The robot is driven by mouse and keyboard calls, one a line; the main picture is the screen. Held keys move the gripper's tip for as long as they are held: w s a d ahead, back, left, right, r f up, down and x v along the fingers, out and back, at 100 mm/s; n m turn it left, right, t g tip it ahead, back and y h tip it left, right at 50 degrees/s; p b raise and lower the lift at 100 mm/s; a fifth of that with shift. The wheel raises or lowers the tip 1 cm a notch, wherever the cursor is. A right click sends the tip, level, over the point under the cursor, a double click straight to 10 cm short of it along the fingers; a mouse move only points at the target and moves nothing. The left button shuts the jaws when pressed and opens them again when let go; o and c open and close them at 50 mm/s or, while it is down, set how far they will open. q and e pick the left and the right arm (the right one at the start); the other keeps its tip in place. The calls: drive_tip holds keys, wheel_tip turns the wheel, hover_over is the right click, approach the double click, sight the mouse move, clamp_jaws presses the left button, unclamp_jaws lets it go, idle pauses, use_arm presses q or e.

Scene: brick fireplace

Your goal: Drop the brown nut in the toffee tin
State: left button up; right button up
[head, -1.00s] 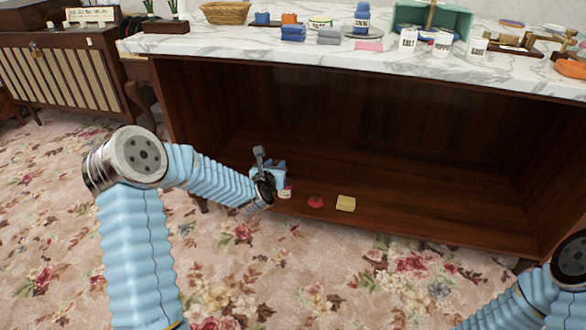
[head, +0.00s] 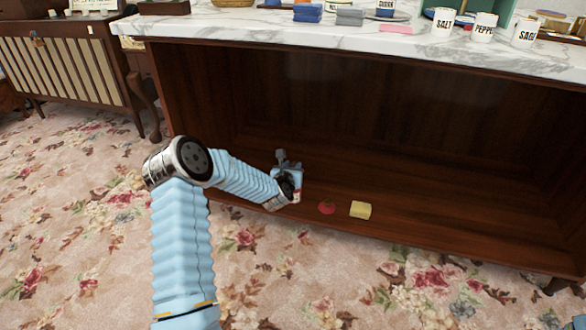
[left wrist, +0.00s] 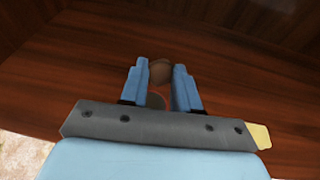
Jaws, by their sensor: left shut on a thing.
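My left gripper (head: 293,178) is low inside the dark wooden cabinet, near its front edge. In the left wrist view its two blue fingers (left wrist: 160,82) are shut on a rounded brown thing, the brown nut (left wrist: 160,70). Below the nut, between the fingers, part of a round thing with an orange-red rim shows, and it seems to be the toffee tin (left wrist: 155,100). The fingers and palm hide most of it. I cannot tell whether the nut is over it or beyond it.
A red thing (head: 327,208) and a yellow block (head: 360,210) lie on the cabinet floor (head: 430,225) just right of my left gripper. The marble top (head: 260,27) above holds cups and folded cloths. The cabinet's right side is clear.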

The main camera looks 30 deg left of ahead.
use_arm(q)
drive_tip(key=shift+f+b, duration=0.35)
drive_tip(key=shift+b, duration=0.35)
wheel_tip(320, 180, down, 3)
drive_tip(key=shift+r+b, duration=0.1)
drive_tip(key=shift+b, duration=0.6)
drive_tip(key=shift+f, duration=1.25)
drive_tip(key=shift+a, duration=0.1)
drive_tip(key=o, duration=1.1)
drive_tip(key=shift+c, duration=0.2)
